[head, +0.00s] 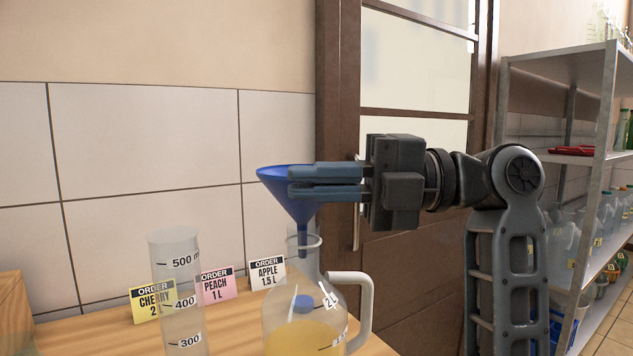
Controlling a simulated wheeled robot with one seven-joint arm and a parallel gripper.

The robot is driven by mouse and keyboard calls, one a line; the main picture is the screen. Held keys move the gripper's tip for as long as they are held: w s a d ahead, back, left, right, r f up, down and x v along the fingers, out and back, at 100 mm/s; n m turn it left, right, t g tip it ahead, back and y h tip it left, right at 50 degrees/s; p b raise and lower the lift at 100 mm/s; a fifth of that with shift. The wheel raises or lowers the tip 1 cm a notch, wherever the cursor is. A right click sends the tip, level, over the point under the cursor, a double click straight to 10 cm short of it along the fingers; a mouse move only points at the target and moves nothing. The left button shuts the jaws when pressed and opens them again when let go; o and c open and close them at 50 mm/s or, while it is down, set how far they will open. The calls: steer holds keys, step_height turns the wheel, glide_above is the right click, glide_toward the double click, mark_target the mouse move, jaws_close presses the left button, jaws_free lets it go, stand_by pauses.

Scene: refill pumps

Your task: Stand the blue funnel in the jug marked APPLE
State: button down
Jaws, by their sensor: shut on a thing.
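The blue funnel (285,178) is held upright, wide end up, with its stem pointing down. My gripper (300,181) is shut on the right side of its cone, reaching in from the right. A clear jug (275,318) with a pale handle and yellow liquid stands below, at the front of the table. The funnel's stem overlaps the jug's mouth in the head view; its lower end appears inside the neck. A blue patch shows lower in the jug, perhaps a reflection. An APPLE 1.5 L order card (267,274) stands behind and left of the jug. No fruit name is readable on the jug.
A clear measuring cylinder (176,290) stands left of the jug. CHERRY (152,301) and PEACH (217,287) cards stand behind it on the wooden table (95,335). A metal shelf (592,210) with jugs and bottles is at the right.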

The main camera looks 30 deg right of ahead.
steer(key=shift+f+b, duration=0.7)
steer(key=shift+b, duration=0.05)
steer(key=c, duration=1.2)
jaws_free()
steer(key=shift+b+v, duration=0.75)
steer(key=shift+v, duration=3.1)
steer(key=shift+d, duration=0.15)
